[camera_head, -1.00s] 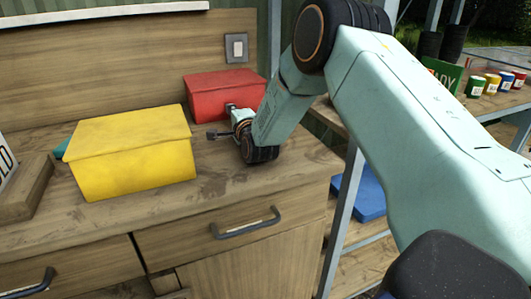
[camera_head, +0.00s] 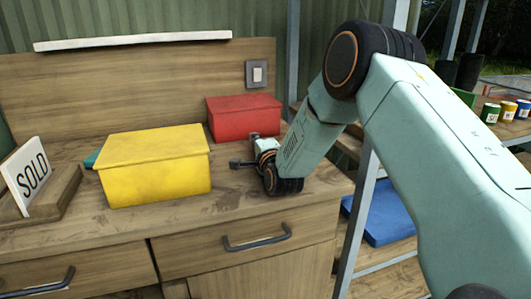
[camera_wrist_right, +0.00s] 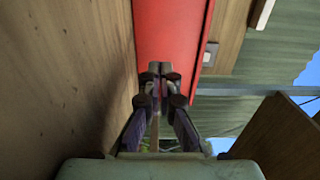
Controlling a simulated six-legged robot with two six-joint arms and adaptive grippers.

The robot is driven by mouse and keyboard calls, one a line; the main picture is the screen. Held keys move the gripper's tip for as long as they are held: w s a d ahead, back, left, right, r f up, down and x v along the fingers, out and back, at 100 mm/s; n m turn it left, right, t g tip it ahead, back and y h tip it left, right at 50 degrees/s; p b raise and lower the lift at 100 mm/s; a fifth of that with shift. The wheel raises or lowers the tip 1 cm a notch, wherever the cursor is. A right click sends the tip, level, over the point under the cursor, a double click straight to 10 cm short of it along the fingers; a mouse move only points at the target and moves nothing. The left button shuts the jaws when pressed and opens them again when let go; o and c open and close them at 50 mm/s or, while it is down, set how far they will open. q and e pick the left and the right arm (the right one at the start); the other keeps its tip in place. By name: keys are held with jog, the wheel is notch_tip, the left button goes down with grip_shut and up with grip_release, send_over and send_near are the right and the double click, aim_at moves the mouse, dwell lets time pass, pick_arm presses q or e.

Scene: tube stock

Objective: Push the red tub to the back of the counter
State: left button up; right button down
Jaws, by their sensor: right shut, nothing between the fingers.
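The red tub (camera_head: 243,118) stands upright at the back of the counter (camera_head: 140,215), close to the wooden backboard. Its lid is on. My right gripper (camera_head: 252,150) is low over the counter in front of the tub. In the right wrist view the fingers (camera_wrist_right: 160,70) are shut with nothing between them, and the red tub (camera_wrist_right: 170,35) fills the area just beyond the tips. I cannot tell whether the tips touch it. My left gripper is not in view.
A yellow tub (camera_head: 155,170) stands left of my right gripper, with a teal thing (camera_head: 92,158) partly hidden behind it. A SOLD sign (camera_head: 30,175) is at the far left. A wall switch (camera_head: 256,74) is above the red tub.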

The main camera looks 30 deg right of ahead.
jog(key=p+v, duration=0.1)
jog(key=v, duration=0.5)
jog(key=shift+s+r, duration=0.1)
jog(key=shift+s, duration=0.05)
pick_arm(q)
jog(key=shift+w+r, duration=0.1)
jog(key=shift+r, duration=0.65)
pick_arm(e)
jog(key=shift+v, duration=0.85)
jog(key=shift+a, duration=0.1)
